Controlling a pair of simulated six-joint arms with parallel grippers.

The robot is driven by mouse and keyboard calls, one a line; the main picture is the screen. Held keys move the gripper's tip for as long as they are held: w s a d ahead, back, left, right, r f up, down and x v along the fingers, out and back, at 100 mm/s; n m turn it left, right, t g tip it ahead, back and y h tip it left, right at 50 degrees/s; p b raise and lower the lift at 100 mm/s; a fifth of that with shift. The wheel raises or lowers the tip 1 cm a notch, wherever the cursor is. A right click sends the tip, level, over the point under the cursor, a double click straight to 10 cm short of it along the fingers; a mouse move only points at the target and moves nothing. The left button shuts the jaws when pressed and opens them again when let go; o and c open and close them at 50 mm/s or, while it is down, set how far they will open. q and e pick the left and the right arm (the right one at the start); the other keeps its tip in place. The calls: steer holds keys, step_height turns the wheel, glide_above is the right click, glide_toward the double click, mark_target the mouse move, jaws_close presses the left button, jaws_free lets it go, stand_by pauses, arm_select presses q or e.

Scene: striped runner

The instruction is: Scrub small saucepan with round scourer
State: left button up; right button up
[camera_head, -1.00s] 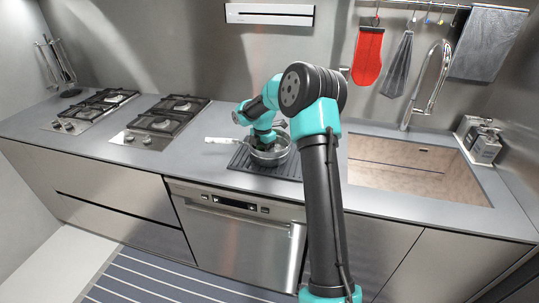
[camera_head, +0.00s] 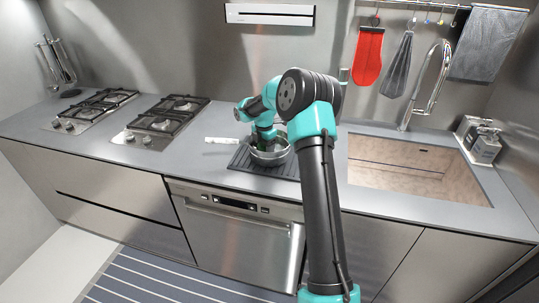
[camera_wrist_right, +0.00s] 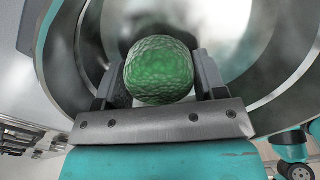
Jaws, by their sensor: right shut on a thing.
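The small saucepan (camera_head: 281,158) is a shiny metal pan with a pale handle (camera_head: 221,141) pointing left. It stands upright on the dark ribbed mat, and its curved inner wall fills much of the right wrist view (camera_wrist_right: 255,50). My right gripper (camera_head: 263,145) reaches down inside the pan. In the right wrist view it is shut on the round scourer (camera_wrist_right: 160,70), a green, bumpy ball between the two fingers. Whether the scourer touches the pan's floor or wall is unclear. My left gripper is out of view.
The dark ribbed mat (camera_head: 240,163) lies on the grey counter, left of the sink (camera_head: 405,170). Two gas hobs (camera_head: 165,118) are farther left. A tall tap (camera_head: 425,88) stands behind the sink. Bare counter (camera_head: 210,165) lies left of the mat.

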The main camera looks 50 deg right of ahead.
steer(key=shift+r, duration=5.45)
